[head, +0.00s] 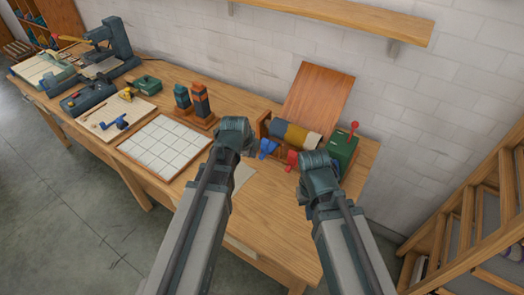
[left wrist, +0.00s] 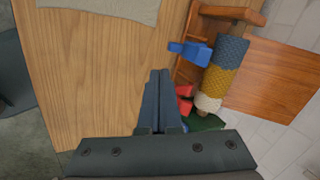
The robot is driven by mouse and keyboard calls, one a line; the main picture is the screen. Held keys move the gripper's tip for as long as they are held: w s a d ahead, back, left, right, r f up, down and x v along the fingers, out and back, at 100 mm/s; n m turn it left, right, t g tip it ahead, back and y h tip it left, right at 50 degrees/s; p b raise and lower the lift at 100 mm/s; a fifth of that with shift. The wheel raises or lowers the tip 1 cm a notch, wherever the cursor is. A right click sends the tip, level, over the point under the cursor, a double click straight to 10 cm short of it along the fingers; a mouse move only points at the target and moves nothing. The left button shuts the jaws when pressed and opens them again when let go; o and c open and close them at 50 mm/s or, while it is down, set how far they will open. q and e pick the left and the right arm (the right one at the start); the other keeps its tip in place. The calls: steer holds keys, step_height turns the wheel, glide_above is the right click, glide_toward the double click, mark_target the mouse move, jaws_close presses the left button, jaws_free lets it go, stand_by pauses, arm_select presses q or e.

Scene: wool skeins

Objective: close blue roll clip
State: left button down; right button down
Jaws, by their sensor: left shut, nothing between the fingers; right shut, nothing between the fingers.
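The blue clip (head: 267,148) is at the front of a wooden rack, by the grey-blue end of a wool roll (head: 294,134). In the left wrist view the blue clip (left wrist: 198,54) has a part sticking out to the left, away from the roll (left wrist: 222,72). I cannot tell for sure how far open it is. A red clip (head: 291,159) is beside it, by the cream end. My left gripper (left wrist: 160,82) is shut and empty, apart from both clips. My right gripper (head: 318,165) is shut and empty, right of the red clip; its fingers are mostly hidden.
A green box with a red-knobbed lever (head: 343,146) stands right of the roll. A brown board (head: 318,95) leans at the wall behind. A pale sheet (left wrist: 110,8) lies on the bench. A white tiled board (head: 163,147) and two dark bottle-like holders (head: 200,100) are left.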

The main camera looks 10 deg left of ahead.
mark_target(263, 154)
steer(key=shift+f, duration=0.1)
